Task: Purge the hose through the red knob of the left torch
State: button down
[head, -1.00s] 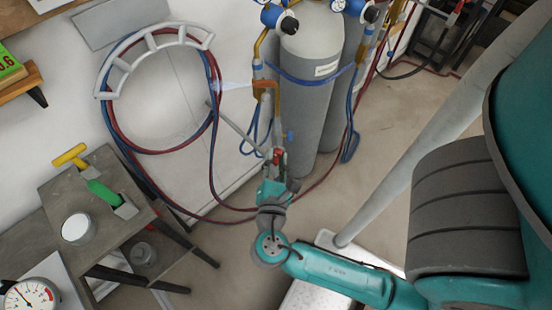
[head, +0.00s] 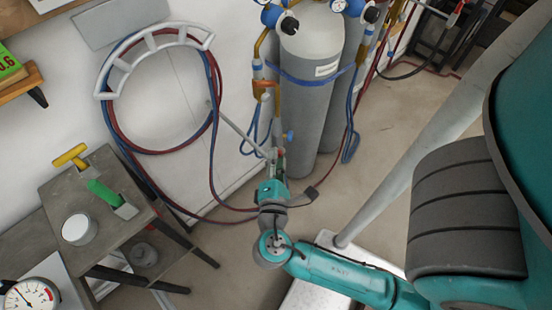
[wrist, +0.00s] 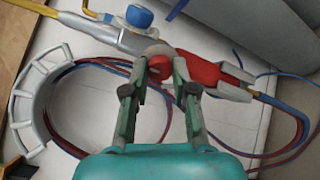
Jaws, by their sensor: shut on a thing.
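The torch (wrist: 112,38) shows in the wrist view with a brass tip, a grey body, a blue knob (wrist: 138,16) and a red handle part (wrist: 215,74). My gripper (wrist: 160,72) is shut on the red knob (wrist: 159,66), one finger on each side of it. In the head view my gripper (head: 274,172) is at the lower end of the torch, in front of the grey cylinder (head: 311,75). It hides much of the red knob there. Red and blue hoses (wrist: 287,138) run from the torch handle.
A coiled red and blue hose hangs on a white wall rack (head: 112,68). A pressure gauge (head: 28,298) is at lower left. Open floor (head: 385,140) lies right of the cylinders.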

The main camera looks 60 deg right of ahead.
dwell(0.4)
jog(key=c, duration=0.9)
grip_release()
jog(key=shift+v, duration=6)
jog(key=shift+f, duration=0.15)
